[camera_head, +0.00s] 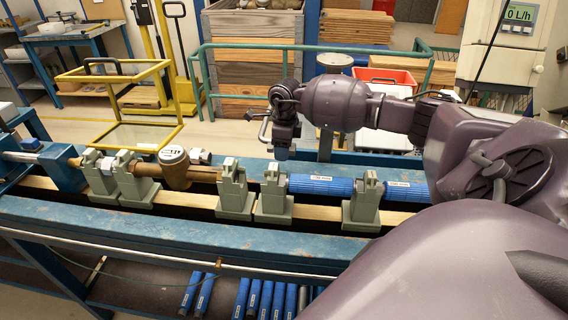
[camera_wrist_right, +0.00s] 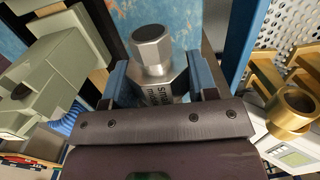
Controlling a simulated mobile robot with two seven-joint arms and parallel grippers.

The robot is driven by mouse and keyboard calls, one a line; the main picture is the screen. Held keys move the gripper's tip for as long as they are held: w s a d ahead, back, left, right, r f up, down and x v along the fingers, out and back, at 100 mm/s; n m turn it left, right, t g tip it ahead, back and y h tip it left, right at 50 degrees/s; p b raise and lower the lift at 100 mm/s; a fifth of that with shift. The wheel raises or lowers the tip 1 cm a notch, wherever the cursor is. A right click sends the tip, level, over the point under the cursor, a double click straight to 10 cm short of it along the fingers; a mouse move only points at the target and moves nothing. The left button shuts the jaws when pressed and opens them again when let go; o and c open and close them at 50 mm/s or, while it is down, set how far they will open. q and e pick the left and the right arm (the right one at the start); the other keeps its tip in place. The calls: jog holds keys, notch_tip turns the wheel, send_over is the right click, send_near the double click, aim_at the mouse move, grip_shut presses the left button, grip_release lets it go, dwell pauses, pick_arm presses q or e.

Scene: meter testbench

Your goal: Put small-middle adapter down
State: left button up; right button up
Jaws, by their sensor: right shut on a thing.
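The small-middle adapter (camera_wrist_right: 153,52) is a silver metal fitting with a hex end and dark lettering on its body. My right gripper (camera_wrist_right: 160,84) is shut on it, with a blue finger pad on each side. In the head view my right gripper (camera_head: 282,143) points down above the back edge of the blue testbench (camera_head: 170,225), behind the grey supports; the adapter is hard to make out there. My left gripper is not in view.
Grey clamp supports (camera_head: 235,195) stand along the bench rail. A brass meter (camera_head: 175,168) sits between supports at the left, and blue pipes (camera_head: 320,186) lie at the right. A yellow frame (camera_head: 150,130) and a red crate (camera_head: 385,78) are behind.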

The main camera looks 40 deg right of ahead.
jog(key=shift+a+f, duration=0.1)
jog(key=shift+f, duration=0.25)
notch_tip(320, 180, down, 5)
jog(key=shift+f+b, duration=0.1)
jog(key=shift+b, duration=1.15)
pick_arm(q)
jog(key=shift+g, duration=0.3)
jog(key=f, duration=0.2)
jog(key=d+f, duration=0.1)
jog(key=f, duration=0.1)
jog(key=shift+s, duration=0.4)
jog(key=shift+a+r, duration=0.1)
pick_arm(e)
jog(key=o, duration=1.1)
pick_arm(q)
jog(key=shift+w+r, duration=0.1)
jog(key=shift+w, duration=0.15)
